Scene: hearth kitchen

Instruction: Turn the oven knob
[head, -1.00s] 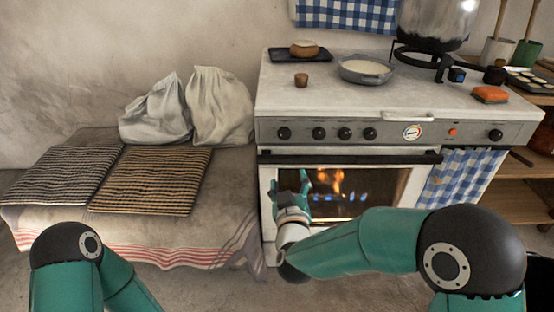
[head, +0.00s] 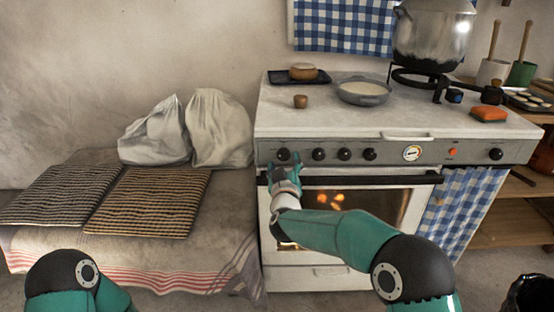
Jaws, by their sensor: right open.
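The oven (head: 350,255) stands right of centre with a grey control panel (head: 470,147) along its top front. Several black knobs sit on the panel: the leftmost knob (head: 283,155), a second knob (head: 318,154) and others to the right, with one at the far right (head: 495,154). My right gripper (head: 283,168) is open, its fingers just below and around the leftmost knob; whether they touch it I cannot tell. My left arm shows only at the bottom left; its gripper is out of view.
A large pot (head: 432,35) stands behind on a burner. The oven handle bar (head: 390,179) runs below the panel. A cloth-covered bench (head: 150,270) is at left.

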